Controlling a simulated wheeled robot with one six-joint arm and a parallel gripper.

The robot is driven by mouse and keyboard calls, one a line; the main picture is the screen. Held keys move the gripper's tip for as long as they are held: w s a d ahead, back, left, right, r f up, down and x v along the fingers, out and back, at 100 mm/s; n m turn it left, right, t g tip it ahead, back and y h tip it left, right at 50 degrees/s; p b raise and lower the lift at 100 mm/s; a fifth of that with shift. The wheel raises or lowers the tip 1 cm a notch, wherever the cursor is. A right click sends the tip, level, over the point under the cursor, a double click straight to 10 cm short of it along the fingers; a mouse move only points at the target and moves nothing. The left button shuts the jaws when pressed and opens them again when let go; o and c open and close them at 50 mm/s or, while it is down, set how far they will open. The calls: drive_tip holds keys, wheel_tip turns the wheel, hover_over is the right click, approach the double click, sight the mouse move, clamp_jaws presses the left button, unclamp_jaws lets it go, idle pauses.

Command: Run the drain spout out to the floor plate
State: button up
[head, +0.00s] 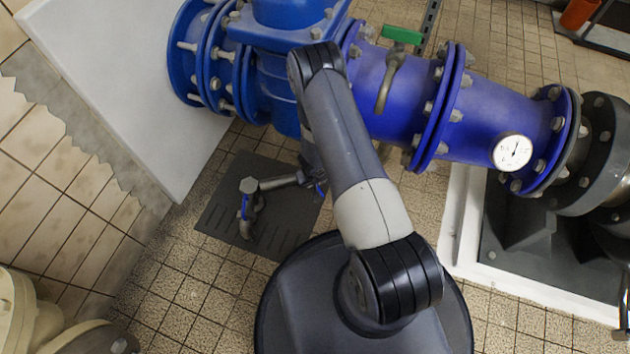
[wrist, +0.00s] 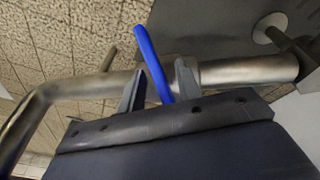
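The drain spout (head: 275,183) is a bare metal pipe, running low from under the blue pipework to an elbow and a downturned end above the dark slotted floor plate (head: 222,218). A blue piece shows by that end. In the wrist view the spout (wrist: 240,71) crosses the picture and bends down at left. My gripper (wrist: 159,78) is close at the pipe, its two fingers apart. A thin blue lever (wrist: 150,60) stands between them, with gaps on both sides. In the head view my arm mostly hides the gripper.
The large blue pipe (head: 490,115) carries a gauge (head: 512,152) and a green-handled valve (head: 402,35). A white panel (head: 125,80) stands at left, cream equipment (head: 45,315) at lower left. Tiled floor (head: 175,270) is clear around the plate.

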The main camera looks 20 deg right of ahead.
drive_tip(key=d+p+v, duration=0.1)
drive_tip(key=p+v, duration=0.3)
drive_tip(key=v, duration=0.6)
drive_tip(key=shift+a+r+p, duration=0.35)
drive_tip(key=shift+a+p, duration=0.05)
drive_tip(key=shift+a, duration=0.1)
drive_tip(key=shift+s, duration=0.15)
